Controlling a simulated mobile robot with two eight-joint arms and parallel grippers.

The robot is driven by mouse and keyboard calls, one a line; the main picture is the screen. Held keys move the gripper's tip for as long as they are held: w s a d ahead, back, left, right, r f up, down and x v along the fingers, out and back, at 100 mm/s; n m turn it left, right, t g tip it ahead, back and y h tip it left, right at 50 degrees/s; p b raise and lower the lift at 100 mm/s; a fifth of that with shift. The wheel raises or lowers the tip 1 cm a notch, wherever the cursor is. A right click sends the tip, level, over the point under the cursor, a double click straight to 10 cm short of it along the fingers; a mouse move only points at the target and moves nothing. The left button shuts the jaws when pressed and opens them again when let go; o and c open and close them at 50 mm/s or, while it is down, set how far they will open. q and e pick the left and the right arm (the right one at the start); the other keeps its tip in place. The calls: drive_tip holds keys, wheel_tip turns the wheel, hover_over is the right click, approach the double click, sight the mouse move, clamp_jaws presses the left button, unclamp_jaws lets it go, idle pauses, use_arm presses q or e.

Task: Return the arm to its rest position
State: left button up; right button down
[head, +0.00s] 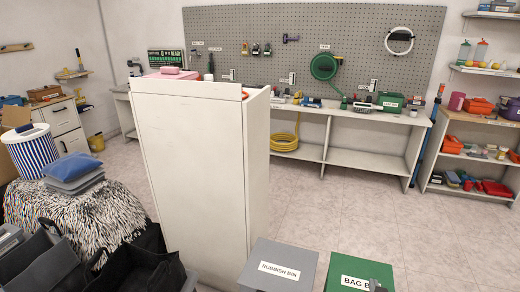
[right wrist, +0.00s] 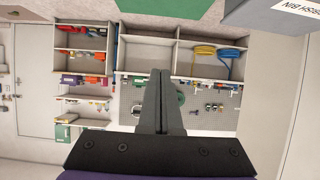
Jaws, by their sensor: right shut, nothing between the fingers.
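My right gripper (right wrist: 161,102) fills the lower middle of the right wrist view, its two dark fingers together with nothing between them. That view is upside down, with the pegboard and shelves far behind the fingers. In the head view only a small dark part of the right gripper (head: 377,286) shows at the bottom edge, in front of the green bag bin (head: 362,268), hiding part of its label. The rest of the right arm is out of sight. My left gripper is in neither view.
A grey rubbish bin (head: 280,262) stands beside the green bin. A tall white cabinet (head: 190,160) stands left of them. A bench (head: 365,134) runs below the pegboard (head: 290,30), with shelves (head: 450,128) at right. The floor (head: 330,208) between is clear.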

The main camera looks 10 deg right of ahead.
drive_tip(key=s+a+r+n+g+y, duration=0.2)
drive_tip(key=s+a+n+g+y, duration=0.45)
drive_tip(key=s+a, duration=1.7)
use_arm(q)
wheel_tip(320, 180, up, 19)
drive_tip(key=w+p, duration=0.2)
drive_tip(key=p, duration=1.4)
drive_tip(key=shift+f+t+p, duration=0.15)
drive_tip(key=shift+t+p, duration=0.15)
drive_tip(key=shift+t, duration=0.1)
use_arm(e)
drive_tip(key=w+r, duration=0.2)
drive_tip(key=r, duration=0.6)
drive_tip(key=w+r, duration=0.2)
drive_tip(key=r, duration=0.7)
drive_tip(key=shift+a+r+m+t, duration=0.3)
drive_tip(key=shift+a+m+t, duration=0.05)
drive_tip(key=shift+m, duration=0.1)
drive_tip(key=shift+h, duration=0.25)
